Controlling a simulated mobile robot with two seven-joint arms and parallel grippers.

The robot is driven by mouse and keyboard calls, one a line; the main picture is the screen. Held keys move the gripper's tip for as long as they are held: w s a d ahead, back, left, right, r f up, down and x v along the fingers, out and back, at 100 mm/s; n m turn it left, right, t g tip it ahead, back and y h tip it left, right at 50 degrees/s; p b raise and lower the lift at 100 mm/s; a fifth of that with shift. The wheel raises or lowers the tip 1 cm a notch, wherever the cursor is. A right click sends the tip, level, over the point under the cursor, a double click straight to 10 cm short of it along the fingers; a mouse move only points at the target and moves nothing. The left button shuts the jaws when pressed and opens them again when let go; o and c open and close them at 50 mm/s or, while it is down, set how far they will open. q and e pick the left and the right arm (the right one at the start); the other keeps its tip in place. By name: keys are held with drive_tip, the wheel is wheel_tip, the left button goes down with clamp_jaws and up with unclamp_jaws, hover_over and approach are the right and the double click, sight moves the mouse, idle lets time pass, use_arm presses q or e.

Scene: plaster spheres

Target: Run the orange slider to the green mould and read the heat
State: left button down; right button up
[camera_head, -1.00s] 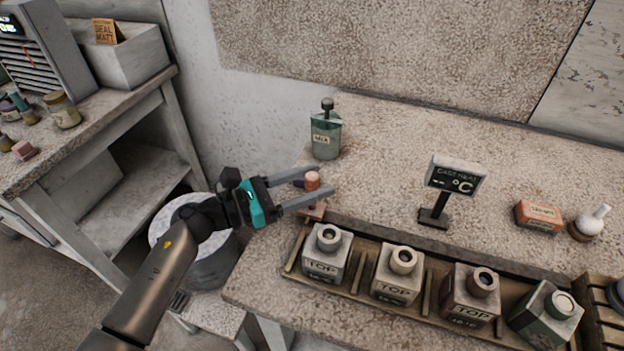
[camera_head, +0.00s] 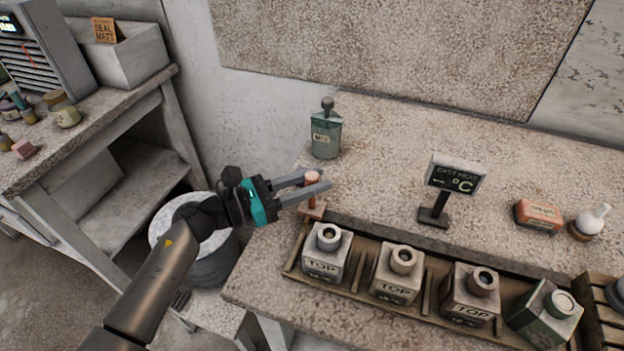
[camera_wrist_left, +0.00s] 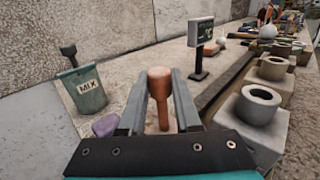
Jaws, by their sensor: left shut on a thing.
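The orange slider (camera_head: 312,180) is a knobbed post on a small pinkish base at the left end of the rail behind the mould tray. My left gripper (camera_head: 318,184) is shut on its post, one finger on each side; the slider stands upright between the fingers in the left wrist view (camera_wrist_left: 159,98). The mould with a dark green face (camera_head: 546,314) sits at the right end of the tray, turned askew. The heat display (camera_head: 455,177) on a black stand reads "CAST HEAT" and "°C"; I cannot make out a number. My right gripper is not in view.
A green MIX container (camera_head: 326,134) stands behind the gripper. An orange block (camera_head: 538,214) and a white flask (camera_head: 590,220) are at right.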

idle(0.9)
use_arm(q)
drive_tip(key=d, duration=0.1)
drive_tip(key=s+d, duration=0.1)
drive_tip(key=d, duration=0.2)
drive_tip(key=shift+s+d+p, duration=0.25)
drive_tip(key=shift+p, duration=0.05)
drive_tip(key=c, duration=0.6)
unclamp_jaws()
drive_tip(key=shift+a, duration=0.1)
drive_tip(key=b+v, duration=0.1)
drive_tip(key=v, duration=1.4)
drive_tip(key=shift+a, duration=0.1)
